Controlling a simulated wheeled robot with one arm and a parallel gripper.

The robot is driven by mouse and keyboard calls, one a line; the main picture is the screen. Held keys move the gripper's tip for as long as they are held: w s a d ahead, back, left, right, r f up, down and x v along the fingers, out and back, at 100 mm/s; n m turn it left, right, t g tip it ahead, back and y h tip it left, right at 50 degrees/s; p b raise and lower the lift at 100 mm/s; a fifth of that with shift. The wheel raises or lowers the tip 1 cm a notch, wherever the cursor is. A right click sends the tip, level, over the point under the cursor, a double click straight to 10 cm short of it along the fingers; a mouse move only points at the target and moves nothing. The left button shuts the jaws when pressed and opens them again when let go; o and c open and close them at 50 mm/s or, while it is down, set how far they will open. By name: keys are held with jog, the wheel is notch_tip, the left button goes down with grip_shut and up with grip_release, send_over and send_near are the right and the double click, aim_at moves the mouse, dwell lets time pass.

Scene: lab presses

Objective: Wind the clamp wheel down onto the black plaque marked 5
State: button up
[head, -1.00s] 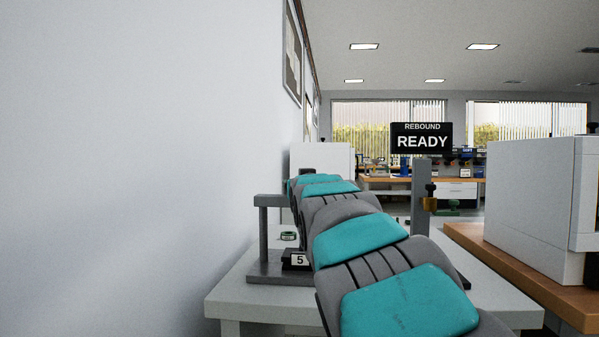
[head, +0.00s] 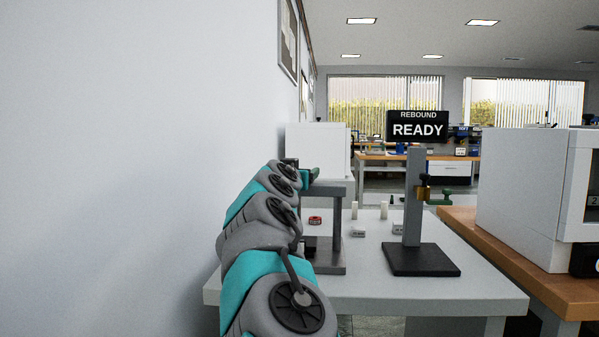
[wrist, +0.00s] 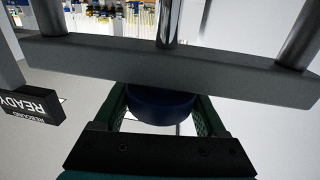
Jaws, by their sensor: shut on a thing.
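The clamp wheel (wrist: 160,104) is dark blue and round in the wrist view. My gripper (wrist: 163,112) has its two green fingers on either side of it and is shut on it. The wheel sits against the grey crossbar (wrist: 170,70), with a metal screw (wrist: 168,22) on the bar's other side. In the head view my gripper (head: 309,174) is at the top of the grey clamp frame (head: 337,225). My arm covers the frame's left part. A dark patch at the frame's foot may be the plaque; no number shows.
A black stand (head: 421,260) with a sign (head: 417,127) reading "REBOUND READY" stands right of the clamp on the white table (head: 450,288). A red ring (head: 315,220) and small pale blocks (head: 358,231) lie behind the clamp. A white wall closes the left side.

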jog(key=shift+r+h, duration=0.15)
jog(key=shift+h, duration=0.15)
dwell(0.5)
jog(key=o, duration=1.3)
jog(key=shift+s+f, duration=0.2)
jog(key=shift+s, duration=0.25)
jog(key=b+v, duration=0.1)
jog(key=v, duration=0.2)
jog(key=b+v, duration=0.1)
jog(key=v, duration=0.3)
jog(key=shift+r, duration=0.2)
